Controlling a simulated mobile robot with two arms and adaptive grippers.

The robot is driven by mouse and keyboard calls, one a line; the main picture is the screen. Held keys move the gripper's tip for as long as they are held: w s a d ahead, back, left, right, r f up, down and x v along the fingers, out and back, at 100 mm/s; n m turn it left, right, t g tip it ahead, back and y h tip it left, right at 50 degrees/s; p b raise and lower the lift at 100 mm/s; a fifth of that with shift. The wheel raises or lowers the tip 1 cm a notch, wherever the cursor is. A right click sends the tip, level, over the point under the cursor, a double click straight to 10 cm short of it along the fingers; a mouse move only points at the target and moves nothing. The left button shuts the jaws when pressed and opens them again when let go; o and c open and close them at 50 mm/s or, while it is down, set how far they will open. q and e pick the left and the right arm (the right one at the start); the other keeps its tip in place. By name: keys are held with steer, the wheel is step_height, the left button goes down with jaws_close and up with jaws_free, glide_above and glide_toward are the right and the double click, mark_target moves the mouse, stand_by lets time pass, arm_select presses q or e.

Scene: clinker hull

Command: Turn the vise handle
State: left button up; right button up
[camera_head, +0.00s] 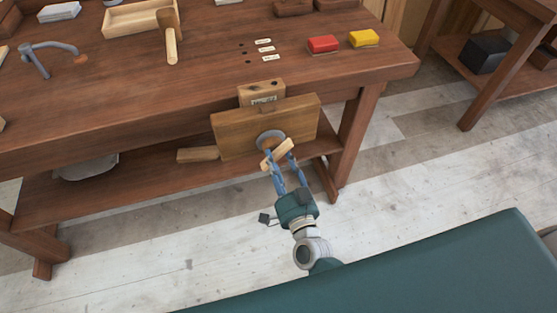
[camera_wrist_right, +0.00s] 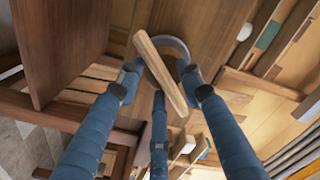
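The vise on the bench front has a broad wooden jaw (camera_head: 228,135) and a round grey screw hub (camera_head: 268,135). Its handle, a light wooden bar (camera_head: 277,153), lies tilted across the hub. My right gripper (camera_head: 275,160) reaches up to it with its blue fingers standing apart around the bar. In the right wrist view the bar (camera_wrist_right: 160,72) runs diagonally between the spread fingertips (camera_wrist_right: 160,82), in front of the grey hub ring (camera_wrist_right: 177,44). Gaps show beside the bar; whether any finger touches it is unclear. My left gripper is out of view.
The workbench (camera_head: 150,85) carries a mallet (camera_head: 170,38), an open wooden tray (camera_head: 135,20), a red block (camera_head: 323,44) and a yellow block (camera_head: 364,38). A lower shelf (camera_head: 120,185) runs beneath, behind the vise. The floor in front is clear.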

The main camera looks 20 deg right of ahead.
jaws_close()
steer(key=shift+m, duration=0.3)
steer(key=shift+a+f+m+b, duration=0.15)
steer(key=shift+m+b, duration=0.3)
steer(key=shift+m, duration=1.65)
steer(key=shift+a+m+b, duration=0.1)
steer(key=shift+m+b, duration=0.3)
steer(key=shift+m, duration=1.7)
jaws_free()
steer(key=shift+s, duration=0.1)
